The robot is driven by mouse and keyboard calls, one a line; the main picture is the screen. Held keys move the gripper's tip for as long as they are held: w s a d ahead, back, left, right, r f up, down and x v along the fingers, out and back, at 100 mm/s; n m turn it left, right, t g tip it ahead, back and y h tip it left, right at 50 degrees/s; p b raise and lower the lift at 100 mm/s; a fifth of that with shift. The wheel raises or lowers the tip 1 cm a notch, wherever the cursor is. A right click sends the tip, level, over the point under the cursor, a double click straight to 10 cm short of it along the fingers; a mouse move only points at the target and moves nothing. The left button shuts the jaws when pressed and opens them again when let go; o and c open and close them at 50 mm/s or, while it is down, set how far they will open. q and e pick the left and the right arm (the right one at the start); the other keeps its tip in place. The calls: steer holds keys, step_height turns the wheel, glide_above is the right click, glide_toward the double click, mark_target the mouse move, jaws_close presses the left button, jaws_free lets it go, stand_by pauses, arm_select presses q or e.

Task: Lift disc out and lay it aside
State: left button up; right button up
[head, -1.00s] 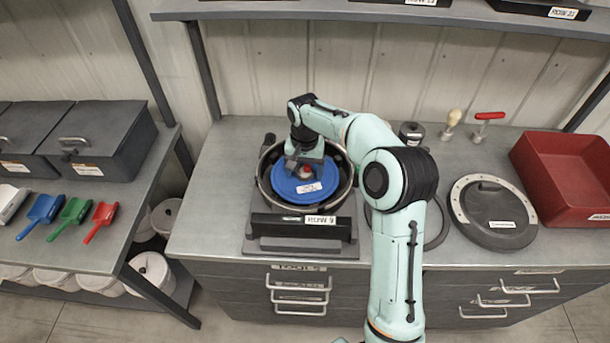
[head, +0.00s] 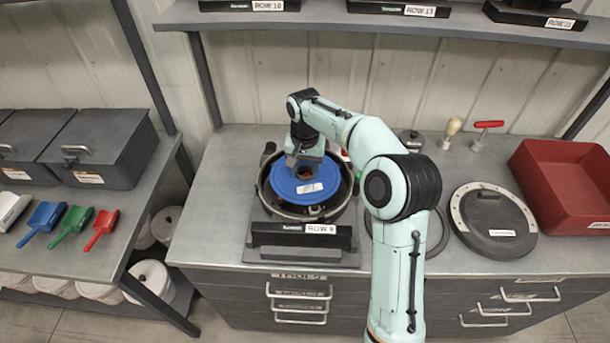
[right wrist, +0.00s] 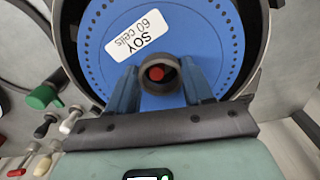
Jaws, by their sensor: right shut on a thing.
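The blue disc (head: 309,190) has a white label and sits at the mouth of the round seed meter housing (head: 351,203), which bears a ROW 9 label. In the right wrist view the disc (right wrist: 205,40) shows its SOY 60 cells label and a ring of small holes. My right gripper (head: 305,172) is over the disc's middle, shut on its hub. In the right wrist view the fingers (right wrist: 158,85) stand on both sides of the dark round hub with a red centre. The disc looks raised and shifted left of the housing's centre. My left gripper is out of view.
A round dark cover (head: 493,222) lies right of the housing, and a red bin (head: 560,185) stands beyond it. A dark ring (head: 440,232) lies partly behind my right arm. Small handled tools (head: 487,130) stand at the back. Scoops (head: 73,219) lie on the left bench.

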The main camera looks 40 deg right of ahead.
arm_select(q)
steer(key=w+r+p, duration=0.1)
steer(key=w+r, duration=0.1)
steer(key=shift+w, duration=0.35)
arm_select(e)
step_height(320, 180, up, 16)
steer(key=shift+w+r, duration=0.1)
